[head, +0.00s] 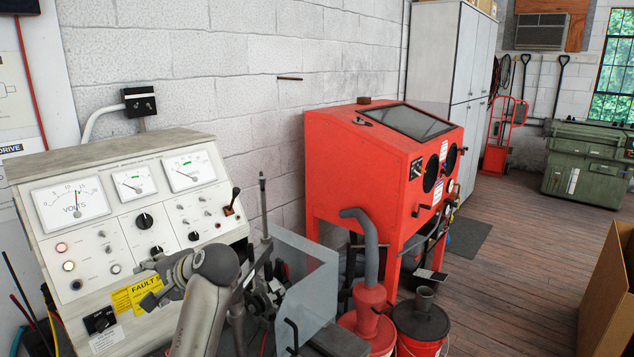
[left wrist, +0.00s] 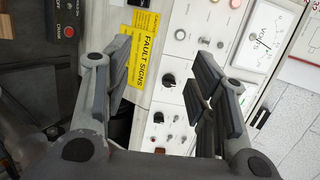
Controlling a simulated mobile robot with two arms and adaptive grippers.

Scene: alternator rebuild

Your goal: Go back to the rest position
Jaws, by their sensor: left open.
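My left gripper (head: 153,283) is in front of the lower part of the grey test bench (head: 110,235) in the head view, with my arm rising from the bottom edge. In the left wrist view the left gripper (left wrist: 157,72) has its two fingers wide apart with nothing between them. The bench panel with its knobs and the yellow fault signs label (left wrist: 143,48) lies beyond the fingers. I cannot tell the exact gap to the panel. My right gripper is in neither view.
A clear guard (head: 310,290) stands right of my arm. Beyond it are a red blast cabinet (head: 352,165) and red buckets (head: 420,325). A cardboard box (head: 608,300) is at the right edge. The wooden floor (head: 510,270) between is open.

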